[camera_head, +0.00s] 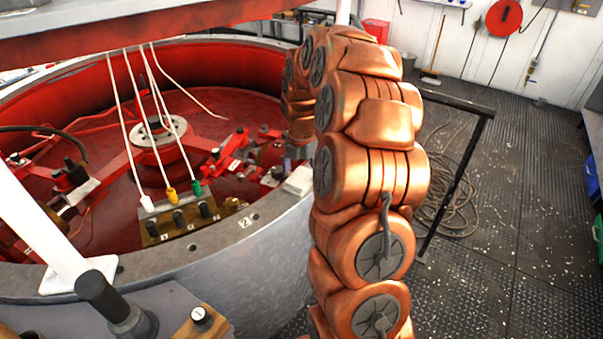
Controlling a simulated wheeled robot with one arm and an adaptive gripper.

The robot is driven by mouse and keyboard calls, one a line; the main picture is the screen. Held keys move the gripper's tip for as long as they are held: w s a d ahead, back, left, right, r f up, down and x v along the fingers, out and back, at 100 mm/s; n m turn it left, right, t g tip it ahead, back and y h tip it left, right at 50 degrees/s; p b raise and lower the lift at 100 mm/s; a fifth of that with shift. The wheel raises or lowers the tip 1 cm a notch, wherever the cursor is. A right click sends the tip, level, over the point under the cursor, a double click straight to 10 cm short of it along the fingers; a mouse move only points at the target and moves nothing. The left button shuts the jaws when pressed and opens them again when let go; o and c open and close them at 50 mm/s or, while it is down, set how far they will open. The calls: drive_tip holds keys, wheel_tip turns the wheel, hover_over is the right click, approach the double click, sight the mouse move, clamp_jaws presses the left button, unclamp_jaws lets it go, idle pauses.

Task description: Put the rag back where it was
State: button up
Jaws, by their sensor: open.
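I cannot make out a rag in this view. My copper-coloured arm rises on the right of the head view, bends over at the top and comes down behind itself towards the far inside of the round metal tub (230,258). The jaws at its end are hidden, so I cannot see what is between or beneath them. A small pale piece (299,180) lies on the tub's rim just left of my arm; I cannot tell what it is.
The tub has a red interior with red fittings and a central hub (158,131). White, yellow and green plugs on cords stand at a terminal block (180,222). A dark railing (457,185) and coiled cable (455,200) are right of my arm. Open deck (520,240) lies beyond.

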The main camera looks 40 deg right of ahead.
sight(301, 175)
wheel_tip(301, 175, up, 12)
drive_tip(key=b, duration=0.1)
drive_tip(key=shift+r+b, duration=0.15)
drive_tip(key=shift+b, duration=0.2)
drive_tip(key=s+a+m, duration=0.9)
drive_tip(key=s+a, duration=0.2)
drive_tip(key=a, duration=0.6)
drive_tip(key=s+a+f+m+g, duration=0.1)
drive_tip(key=s+a+f+m, duration=0.2)
drive_tip(key=s+m, duration=0.3)
drive_tip(key=s+a+f+m, duration=0.3)
drive_tip(key=s+m, duration=0.3)
drive_tip(key=s, duration=0.7)
drive_tip(key=shift+s+a+m+g, duration=0.3)
drive_tip(key=shift+a+m+g, duration=0.1)
drive_tip(key=shift+a, duration=0.2)
drive_tip(key=shift+r, duration=0.1)
wheel_tip(301, 175, up, 4)
drive_tip(key=p, duration=0.4)
drive_tip(key=shift+r, duration=0.15)
